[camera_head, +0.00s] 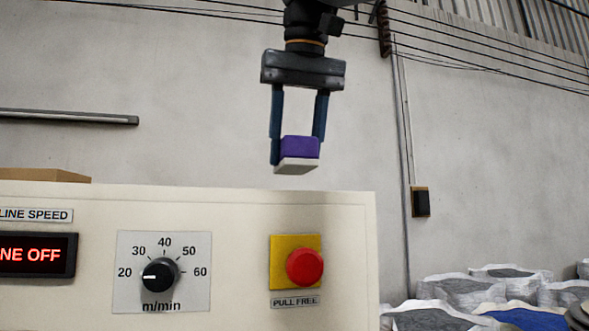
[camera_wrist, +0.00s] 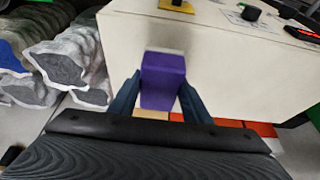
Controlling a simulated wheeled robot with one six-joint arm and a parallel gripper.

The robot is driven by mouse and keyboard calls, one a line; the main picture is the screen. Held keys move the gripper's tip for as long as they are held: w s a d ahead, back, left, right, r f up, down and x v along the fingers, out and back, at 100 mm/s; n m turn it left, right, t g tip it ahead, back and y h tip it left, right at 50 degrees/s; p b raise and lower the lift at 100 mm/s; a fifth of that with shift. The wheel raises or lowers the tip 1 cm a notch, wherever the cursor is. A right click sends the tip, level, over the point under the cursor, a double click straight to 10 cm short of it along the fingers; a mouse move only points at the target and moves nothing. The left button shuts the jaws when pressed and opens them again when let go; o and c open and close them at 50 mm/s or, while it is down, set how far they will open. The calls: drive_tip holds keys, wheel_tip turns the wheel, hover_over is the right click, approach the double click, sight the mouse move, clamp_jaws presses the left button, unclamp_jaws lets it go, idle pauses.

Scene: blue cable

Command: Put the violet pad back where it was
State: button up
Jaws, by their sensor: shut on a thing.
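The violet pad (camera_head: 300,147) is a small block with a violet top and a whitish lower layer. My gripper (camera_head: 298,140) is shut on it, one blue finger on each side. It hangs in the air above the top edge of the cream control panel (camera_head: 230,207), over the red button. The wrist view also shows the violet pad (camera_wrist: 163,80) between the fingers of my gripper (camera_wrist: 160,95), with the cream cabinet (camera_wrist: 225,60) beyond it.
The panel carries a red button (camera_head: 305,267) on a yellow plate, a speed dial (camera_head: 159,275) and a display (camera_head: 35,255) reading "NE OFF". Filled sacks (camera_head: 470,295) lie at the lower right. A cardboard box (camera_head: 45,175) shows behind the panel at left.

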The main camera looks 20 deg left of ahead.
sight(296, 170)
drive_tip(key=shift+f, duration=1.85)
drive_tip(key=o, duration=1)
drive_tip(key=shift+f, duration=0.1)
drive_tip(key=shift+s, duration=0.1)
drive_tip(key=v, duration=1.2)
